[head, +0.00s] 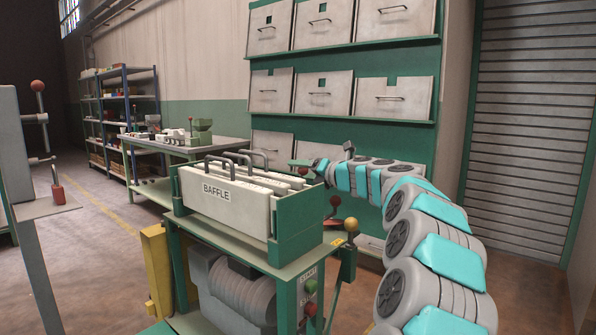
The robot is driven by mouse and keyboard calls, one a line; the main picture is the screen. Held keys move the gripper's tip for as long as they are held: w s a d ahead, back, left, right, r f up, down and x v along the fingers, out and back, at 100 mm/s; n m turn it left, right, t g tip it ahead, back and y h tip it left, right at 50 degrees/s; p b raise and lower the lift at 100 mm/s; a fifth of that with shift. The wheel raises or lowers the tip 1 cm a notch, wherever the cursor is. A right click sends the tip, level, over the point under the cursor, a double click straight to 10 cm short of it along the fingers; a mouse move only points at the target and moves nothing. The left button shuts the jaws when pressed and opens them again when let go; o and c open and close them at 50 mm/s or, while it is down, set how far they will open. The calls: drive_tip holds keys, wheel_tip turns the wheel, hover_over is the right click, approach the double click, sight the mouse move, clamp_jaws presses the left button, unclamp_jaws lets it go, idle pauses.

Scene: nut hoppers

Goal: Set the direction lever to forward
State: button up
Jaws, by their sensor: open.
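A lever with a yellow ball knob (352,225) stands at the right front corner of the green machine stand. A lever with a dark red ball knob (335,201) is just behind it. I cannot tell which is the direction lever, and no forward marking is readable. My arm reaches in from the lower right and bends left above both knobs. My gripper (303,163) is at its far end, above the right end of the baffle box, apart from both knobs. It is small in view, and I see nothing held in it.
The box of handled plates marked BAFFLE (216,190) stands on the green stand (300,255). Green and red buttons (310,296) are on its front. A grey machine with a red-knobbed lever (38,86) is at left. Hopper bins (320,93) line the back wall. Floor at left is open.

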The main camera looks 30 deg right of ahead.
drive_tip(key=v, duration=0.5)
drive_tip(key=shift+s, duration=0.25)
